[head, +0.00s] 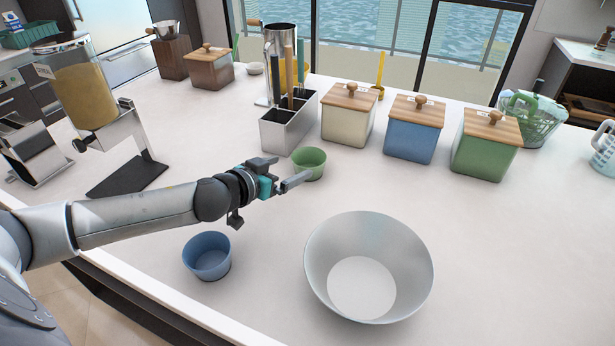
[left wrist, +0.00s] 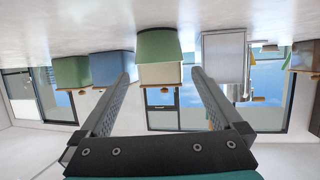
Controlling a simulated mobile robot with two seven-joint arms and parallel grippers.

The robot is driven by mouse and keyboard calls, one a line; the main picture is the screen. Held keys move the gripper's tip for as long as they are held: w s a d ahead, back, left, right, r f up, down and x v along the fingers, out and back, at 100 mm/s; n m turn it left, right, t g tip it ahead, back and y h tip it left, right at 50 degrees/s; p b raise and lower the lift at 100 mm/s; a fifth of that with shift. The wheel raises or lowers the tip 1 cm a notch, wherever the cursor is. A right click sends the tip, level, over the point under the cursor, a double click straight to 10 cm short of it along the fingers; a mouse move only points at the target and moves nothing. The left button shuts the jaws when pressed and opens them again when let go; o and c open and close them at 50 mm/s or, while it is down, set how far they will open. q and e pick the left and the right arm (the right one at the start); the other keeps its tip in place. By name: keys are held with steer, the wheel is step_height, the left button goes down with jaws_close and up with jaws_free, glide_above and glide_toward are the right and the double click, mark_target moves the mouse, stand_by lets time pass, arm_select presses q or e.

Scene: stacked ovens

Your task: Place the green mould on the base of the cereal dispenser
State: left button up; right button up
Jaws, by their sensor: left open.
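The green mould (head: 309,163) is a small cup, upright on the counter in front of the metal utensil holder. My left gripper (head: 287,170) is open just in front of it, and one finger overlaps its lower edge in the head view. In the upside-down left wrist view, the green mould (left wrist: 160,46) is centred between and beyond the open fingers of my left gripper (left wrist: 163,74), with nothing held. The cereal dispenser (head: 85,97) stands at the left; its flat dark base (head: 128,176) is empty. My right gripper is not in view.
A blue mould (head: 207,255) and a large metal bowl (head: 368,265) stand at the front. The utensil holder (head: 289,122) and cream (head: 348,115), blue (head: 413,130) and green (head: 485,145) canisters stand behind. The counter between mould and dispenser is clear apart from my arm.

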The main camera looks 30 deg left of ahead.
mark_target(303, 163)
arm_select(q)
steer(key=shift+s+d+f, duration=0.15)
steer(key=shift+x, duration=3.7)
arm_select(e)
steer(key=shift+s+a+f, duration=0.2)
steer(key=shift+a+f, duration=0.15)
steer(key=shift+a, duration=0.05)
arm_select(q)
steer(key=c, duration=1.2)
